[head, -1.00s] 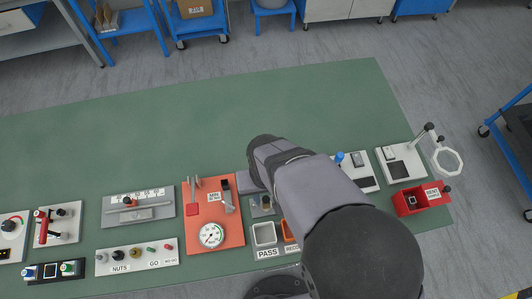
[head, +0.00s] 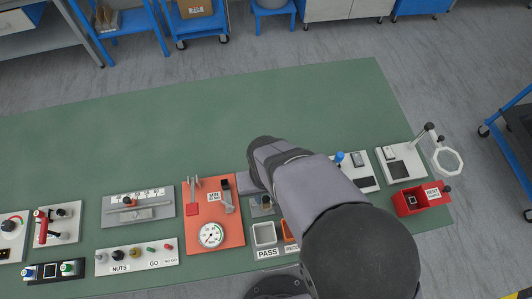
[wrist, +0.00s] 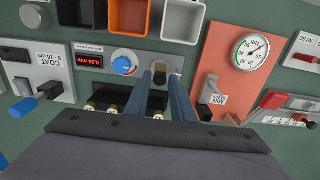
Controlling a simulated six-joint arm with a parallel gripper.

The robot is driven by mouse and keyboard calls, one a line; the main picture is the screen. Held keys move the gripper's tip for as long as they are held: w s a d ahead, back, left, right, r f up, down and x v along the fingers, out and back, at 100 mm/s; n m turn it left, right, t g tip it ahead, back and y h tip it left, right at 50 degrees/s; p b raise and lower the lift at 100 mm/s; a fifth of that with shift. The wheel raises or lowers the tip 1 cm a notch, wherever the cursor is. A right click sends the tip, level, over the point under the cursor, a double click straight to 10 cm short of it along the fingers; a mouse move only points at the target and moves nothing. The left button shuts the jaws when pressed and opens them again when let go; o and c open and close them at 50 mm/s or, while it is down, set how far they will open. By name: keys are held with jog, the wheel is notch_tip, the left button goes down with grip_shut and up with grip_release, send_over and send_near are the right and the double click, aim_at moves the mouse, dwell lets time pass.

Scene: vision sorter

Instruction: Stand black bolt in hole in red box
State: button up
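The red box (head: 407,209) sits at the right end of the bench in the head view, with a dark square opening (head: 412,201) in its top. The wrist view does not show it. In the wrist view, my gripper (wrist: 160,74) points down over a grey plate, its two blue-grey fingers apart. A small dark brown-topped peg (wrist: 159,67) shows between the fingertips; I cannot tell whether they touch it. I cannot pick out the black bolt with certainty. In the head view my arm hides the gripper's fingers.
White and orange bins (wrist: 128,14) lie beyond the fingers in the wrist view. A panel with a red display and a blue knob (wrist: 124,64) is left of them. An orange gauge board (wrist: 227,75) is to the right. The bench's far side (head: 200,130) is clear.

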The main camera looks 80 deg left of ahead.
aim_at(266, 199)
grip_shut()
jog(key=shift+r, duration=0.2)
jog(key=shift+r+p, duration=2.6)
jog(key=shift+r, duration=0.35)
jog(key=w+d+r+m, duration=0.1)
jog(key=w+m, duration=0.3)
jog(key=w, duration=1)
jog(key=w+d+r+m+p, duration=0.1)
jog(key=w+d+m, duration=0.3)
jog(key=w, duration=1)
jog(key=w+d+r+m+p, duration=0.1)
jog(key=w+d+m, duration=0.2)
jog(key=w, duration=1)
jog(key=shift+w+r+m, duration=0.35)
jog(key=shift+w+m, duration=0.05)
jog(key=shift+m, duration=0.1)
